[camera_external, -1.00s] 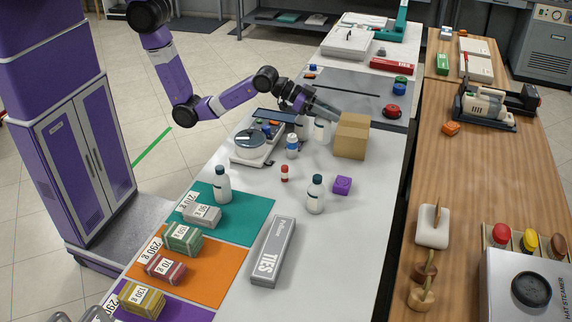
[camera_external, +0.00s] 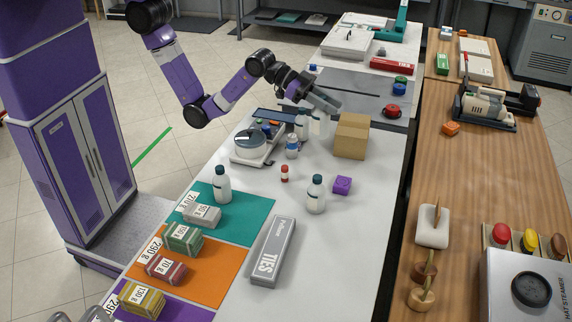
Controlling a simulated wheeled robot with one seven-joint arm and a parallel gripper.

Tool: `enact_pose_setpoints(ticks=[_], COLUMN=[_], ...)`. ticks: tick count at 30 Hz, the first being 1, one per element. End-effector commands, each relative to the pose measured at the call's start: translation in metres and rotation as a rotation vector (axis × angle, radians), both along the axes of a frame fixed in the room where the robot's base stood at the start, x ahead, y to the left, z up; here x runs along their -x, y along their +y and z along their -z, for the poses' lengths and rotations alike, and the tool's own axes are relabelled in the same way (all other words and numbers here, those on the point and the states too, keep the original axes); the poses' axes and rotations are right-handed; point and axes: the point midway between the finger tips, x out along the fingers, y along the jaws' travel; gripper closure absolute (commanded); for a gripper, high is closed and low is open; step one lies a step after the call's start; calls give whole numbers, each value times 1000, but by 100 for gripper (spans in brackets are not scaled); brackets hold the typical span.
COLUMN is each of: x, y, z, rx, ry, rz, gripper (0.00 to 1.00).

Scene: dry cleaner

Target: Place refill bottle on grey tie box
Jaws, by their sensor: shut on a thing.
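My gripper (camera_external: 326,107) is at the far part of the white table, shut on a white bottle (camera_external: 319,126), which hangs upright below the fingers. Its top is hidden by the gripper; I take it as the refill bottle, though no label is readable.
A cardboard box (camera_external: 351,138) stands just right of the held bottle. White bottles with dark caps stand on the teal mat (camera_external: 249,210) and beside a purple block (camera_external: 342,185). A small white-and-blue bottle (camera_external: 292,147) and a red-capped one (camera_external: 284,173) stand between.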

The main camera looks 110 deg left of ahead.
Motion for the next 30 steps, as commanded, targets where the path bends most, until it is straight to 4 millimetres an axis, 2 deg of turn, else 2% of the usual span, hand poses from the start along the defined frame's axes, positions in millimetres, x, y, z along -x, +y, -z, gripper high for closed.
enact_pose_setpoints(ticks=[1,7,12,15,18,21,24,30], x=[-2,0,12,22,32,39,42,41], y=[-30,-128,-210,-252,-287,-311,-325,-328], z=[-6,-18,-26,-29,-31,-31,-28,1], rx=[0,-3,-3,-4,-5,-7,-9,-5], ry=[-7,-12,-12,-9,-5,0,10,29], rz=[48,202,331,397,451,489,511,515], gripper=[100,100,100,100,100,100,100,100])
